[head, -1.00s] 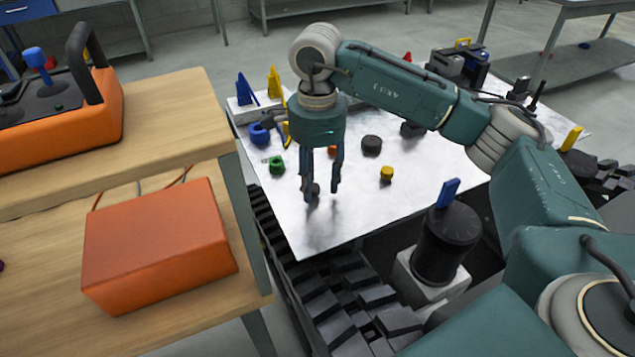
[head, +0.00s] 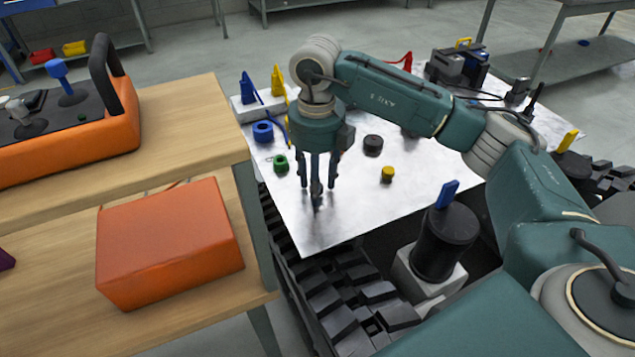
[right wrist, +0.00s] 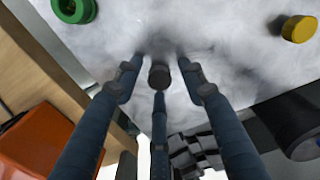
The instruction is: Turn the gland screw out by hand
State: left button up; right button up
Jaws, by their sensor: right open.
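My right gripper (head: 318,192) points straight down, low over the near left part of the metal plate (head: 330,225). Its three blue fingers are open. In the right wrist view the fingertips (right wrist: 160,78) spread around a small dark round piece (right wrist: 159,76), apart from it at the sides. This piece may be the gland screw; I cannot tell whether it sits in a hole or stands on the plate. In the head view the fingers mostly hide it. My left gripper is not in view.
A green ring (head: 281,163), a blue ring (head: 262,131), a black knob (head: 373,145) and a yellow cap (head: 387,175) stand on the plate. A black cylinder (head: 445,240) with a blue lever stands in front. A wooden bench (head: 190,140) is close on the left.

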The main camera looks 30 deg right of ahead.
jog(key=m, duration=0.3)
jog(key=m+p, duration=0.1)
jog(key=shift+a+r, duration=0.1)
jog(key=shift+r, duration=0.15)
jog(key=shift+f+m, duration=0.1)
jog(key=shift+m, duration=0.9)
pick_arm(q)
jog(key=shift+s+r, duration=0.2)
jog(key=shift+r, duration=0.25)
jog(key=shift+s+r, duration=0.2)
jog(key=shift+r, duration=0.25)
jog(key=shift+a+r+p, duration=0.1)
jog(key=shift+p, duration=0.2)
pick_arm(e)
jog(key=c, duration=0.9)
jog(key=n+b, duration=0.1)
jog(key=n, duration=0.4)
jog(key=shift+c, duration=0.2)
pick_arm(q)
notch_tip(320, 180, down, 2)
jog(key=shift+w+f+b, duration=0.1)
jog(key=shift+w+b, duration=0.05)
jog(key=shift+b, duration=0.45)
pick_arm(e)
jog(key=n, duration=0.4)
jog(key=shift+n, duration=0.4)
